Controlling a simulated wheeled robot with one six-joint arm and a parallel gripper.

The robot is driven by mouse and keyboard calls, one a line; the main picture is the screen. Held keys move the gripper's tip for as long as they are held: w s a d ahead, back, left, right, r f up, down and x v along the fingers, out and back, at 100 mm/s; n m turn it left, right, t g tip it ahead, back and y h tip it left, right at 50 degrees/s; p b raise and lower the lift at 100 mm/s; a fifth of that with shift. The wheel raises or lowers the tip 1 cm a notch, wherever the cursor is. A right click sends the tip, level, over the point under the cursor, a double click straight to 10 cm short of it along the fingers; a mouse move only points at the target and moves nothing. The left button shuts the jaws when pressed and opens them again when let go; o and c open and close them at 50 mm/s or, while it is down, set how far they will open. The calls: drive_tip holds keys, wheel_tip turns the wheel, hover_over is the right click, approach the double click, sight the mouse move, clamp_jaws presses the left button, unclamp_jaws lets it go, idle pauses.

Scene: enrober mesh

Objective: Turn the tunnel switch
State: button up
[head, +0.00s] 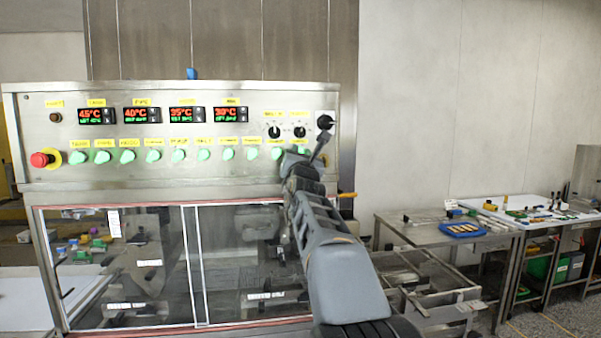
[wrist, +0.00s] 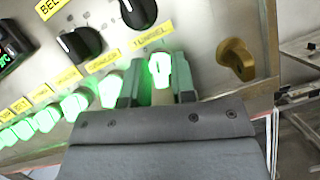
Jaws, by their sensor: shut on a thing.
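The tunnel switch (wrist: 159,68) is a green, lit knob under a yellow TUNNEL label (wrist: 150,36), at the right end of a row of similar knobs in the wrist view. My gripper (wrist: 157,84) has one finger on each side of it and is shut on it. The knob's grip bar looks roughly upright in that view. In the head view my gripper (head: 302,160) reaches the lower right of the steel control panel (head: 200,100) and hides the switch.
Other green knobs (head: 179,155) run leftward close beside my fingers. Black selector knobs (wrist: 80,44) sit above, and a yellow-brown handle (wrist: 236,60) is at the right. A red stop button (head: 42,159) is at the panel's far left. A steel table (head: 420,228) stands to the right.

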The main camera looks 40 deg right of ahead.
drive_tip(key=f+n+t+b, duration=0.1)
drive_tip(key=n+b, duration=0.1)
drive_tip(key=b, duration=0.5)
drive_tip(key=shift+f+n+y, duration=0.1)
drive_tip(key=shift+n+y, duration=0.2)
drive_tip(key=shift+y, duration=0.1)
drive_tip(key=n+b, duration=0.1)
drive_tip(key=n+y+b, duration=0.1)
drive_tip(key=b, duration=0.1)
drive_tip(key=shift+d+r+n+t+y, duration=0.1)
drive_tip(key=shift+r+n+t+y, duration=0.2)
clamp_jaws()
drive_tip(key=shift+s+r+n+t+y, duration=0.15)
drive_tip(key=shift+n+y, duration=0.5)
drive_tip(key=shift+n, duration=0.7)
drive_tip(key=shift+w+r+n+t+y, duration=0.1)
drive_tip(key=shift+n+y, duration=0.5)
drive_tip(key=shift+n, duration=0.7)
drive_tip(key=shift+s+r+n+t+y, duration=0.15)
drive_tip(key=shift+n+y, duration=0.5)
drive_tip(key=shift+n, duration=1)
drive_tip(key=o, duration=0.7)
unclamp_jaws()
drive_tip(key=shift+w, duration=0.15)
drive_tip(key=shift+f, duration=0.15)
